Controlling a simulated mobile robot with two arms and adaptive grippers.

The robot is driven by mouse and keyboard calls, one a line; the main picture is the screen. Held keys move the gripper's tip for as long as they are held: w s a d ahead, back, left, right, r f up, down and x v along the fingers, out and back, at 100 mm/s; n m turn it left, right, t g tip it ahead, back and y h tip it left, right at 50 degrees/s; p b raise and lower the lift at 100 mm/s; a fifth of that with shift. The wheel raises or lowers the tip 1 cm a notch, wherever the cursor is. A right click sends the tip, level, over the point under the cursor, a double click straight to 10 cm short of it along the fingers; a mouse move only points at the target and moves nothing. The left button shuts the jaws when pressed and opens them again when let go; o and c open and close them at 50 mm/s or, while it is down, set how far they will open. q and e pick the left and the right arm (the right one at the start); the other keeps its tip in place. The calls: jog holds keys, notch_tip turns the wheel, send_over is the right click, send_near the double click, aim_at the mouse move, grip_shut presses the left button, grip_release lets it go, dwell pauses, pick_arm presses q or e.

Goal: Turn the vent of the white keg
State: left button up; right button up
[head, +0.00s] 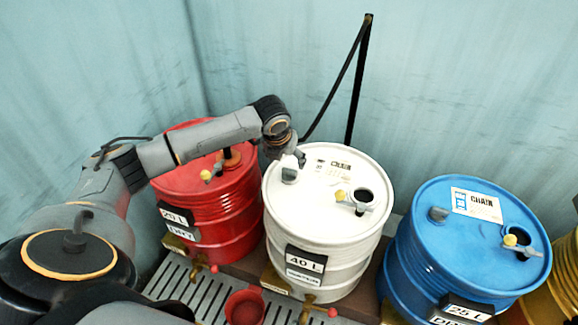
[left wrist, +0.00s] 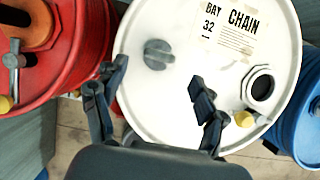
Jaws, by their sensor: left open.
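The white keg (head: 325,235) stands in the middle of the head view, labelled 40 L; its top also fills much of the left wrist view (left wrist: 215,25). Its vent, a grey knob (head: 289,176), sits on the left part of the top and shows in the left wrist view (left wrist: 158,54). My left gripper (head: 292,156) is over the keg's rim near the vent. In the left wrist view its fingers (left wrist: 158,78) are spread apart with nothing between them, and the vent lies just beyond their tips. My right gripper is not in view.
A red keg (head: 205,215) stands left and a blue keg (head: 480,210) right. The white keg's top also has an open round hole (head: 364,195) and a yellow-knobbed handle (head: 341,195). A red cup (head: 245,307) sits below on the slatted grate (head: 190,290). A black pole (head: 358,85) rises behind.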

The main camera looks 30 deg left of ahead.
aim_at(290, 169)
pick_arm(q)
jog(key=x, duration=0.6)
jog(key=shift+c, duration=0.4)
jog(key=shift+p, duration=0.3)
jog(key=c, duration=1.1)
